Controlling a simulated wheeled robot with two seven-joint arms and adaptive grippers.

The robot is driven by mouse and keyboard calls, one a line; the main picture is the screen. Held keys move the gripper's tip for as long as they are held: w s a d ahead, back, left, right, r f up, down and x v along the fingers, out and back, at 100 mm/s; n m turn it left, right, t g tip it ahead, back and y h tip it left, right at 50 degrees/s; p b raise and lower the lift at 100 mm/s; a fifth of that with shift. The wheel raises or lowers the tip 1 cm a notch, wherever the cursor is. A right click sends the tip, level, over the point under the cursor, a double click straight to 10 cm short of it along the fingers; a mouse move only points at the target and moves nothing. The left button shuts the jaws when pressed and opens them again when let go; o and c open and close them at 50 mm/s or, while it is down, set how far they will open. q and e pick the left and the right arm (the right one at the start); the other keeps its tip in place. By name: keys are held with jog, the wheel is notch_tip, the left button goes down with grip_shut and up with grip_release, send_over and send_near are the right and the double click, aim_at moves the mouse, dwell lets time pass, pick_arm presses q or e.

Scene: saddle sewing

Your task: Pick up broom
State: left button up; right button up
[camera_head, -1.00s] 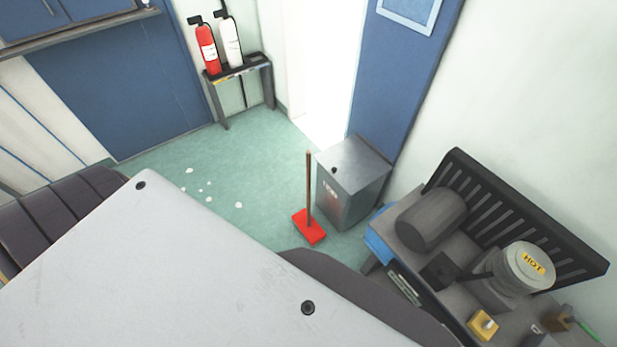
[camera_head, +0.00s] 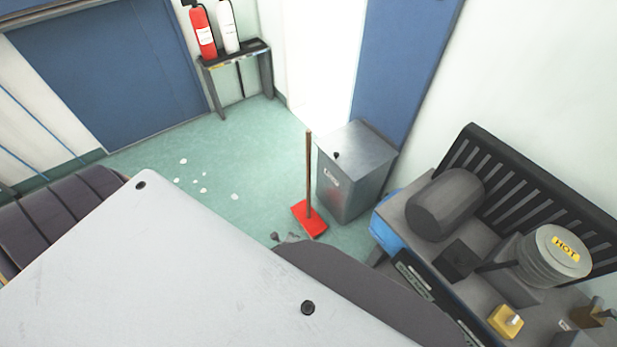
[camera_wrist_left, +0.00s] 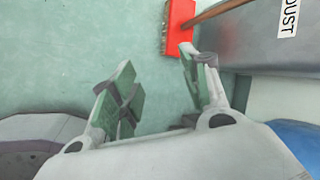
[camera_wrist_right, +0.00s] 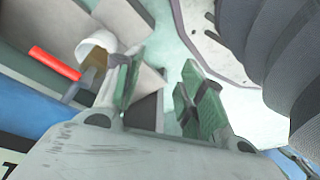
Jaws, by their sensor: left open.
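The broom has a flat red head (camera_head: 311,218) on the green floor and a brown wooden handle (camera_head: 309,165) standing upright, close beside the grey dust bin. In the left wrist view, the red head (camera_wrist_left: 179,28) and part of the handle (camera_wrist_left: 216,11) show at the upper right. My left gripper (camera_head: 284,238) shows only as small fingertips in the head view, left of and below the broom head. In its wrist view the left gripper (camera_wrist_left: 156,62) is open and empty, apart from the broom. My right gripper (camera_wrist_right: 161,68) is open and empty, with no broom in its view.
The grey metal dust bin (camera_head: 353,172) stands right of the broom. A bench (camera_head: 415,205) with a dark cylinder and a "HOT" pot is at the right. White scraps (camera_head: 204,182) lie on open floor at left. Fire extinguishers (camera_head: 203,32) stand at the back.

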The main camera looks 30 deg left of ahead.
pick_arm(q)
jog(key=w+a+r+m+t+y+b, duration=0.1)
jog(key=w+r+m+t+y+b, duration=0.1)
jog(key=w+r+m+b, duration=0.35)
jog(key=w+r+m+t+y+b, duration=0.1)
jog(key=w+r+m+t+b, duration=0.15)
jog(key=w+b, duration=0.45)
jog(key=w+r+m+t+y+b, duration=0.3)
jog(key=r+b, duration=0.7)
jog(key=r, duration=0.4)
jog(key=shift+w+m+t+y, duration=0.4)
jog(key=shift+w+m+t, duration=0.2)
jog(key=shift+w+t, duration=0.4)
pick_arm(e)
jog(key=w+a+r+t+y, duration=0.1)
jog(key=w+a+r, duration=0.4)
jog(key=w+r, duration=0.2)
jog(key=shift+w+a+r+t+y, duration=0.15)
jog(key=shift+w+r+t+y, duration=0.25)
jog(key=shift+r, duration=0.6)
pick_arm(q)
jog(key=shift+w, duration=0.15)
